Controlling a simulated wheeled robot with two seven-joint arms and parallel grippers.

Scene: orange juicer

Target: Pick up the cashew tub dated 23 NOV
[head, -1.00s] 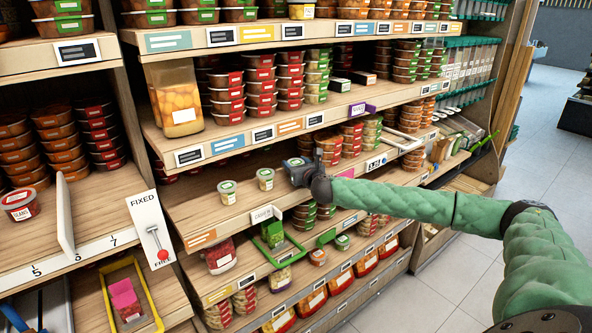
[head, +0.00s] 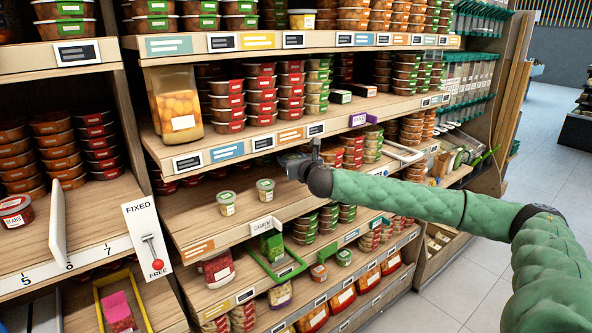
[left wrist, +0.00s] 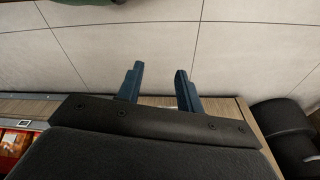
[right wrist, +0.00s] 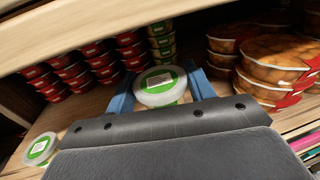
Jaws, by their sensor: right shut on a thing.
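My right gripper (head: 300,165) is over the middle shelf in the head view. In the right wrist view its blue fingers (right wrist: 160,80) are closed on the sides of a small tub (right wrist: 160,88) with a green-rimmed lid and white label. The label's print is too small to read, and the head view hides this tub behind the gripper. Two similar cashew tubs, one left (head: 226,203) and one right (head: 265,190), stand on the shelf left of the gripper; their dates are unreadable. My left gripper (left wrist: 159,72) is empty with its fingers apart, above the floor.
A shelf board (head: 330,122) runs above the right gripper. Stacked red-lidded tubs (right wrist: 85,70) stand behind it, and large orange-filled tubs (right wrist: 275,65) stand close on its right. A cashew tag (head: 262,225) is on the shelf's front edge. Bare shelf lies around the two standing tubs.

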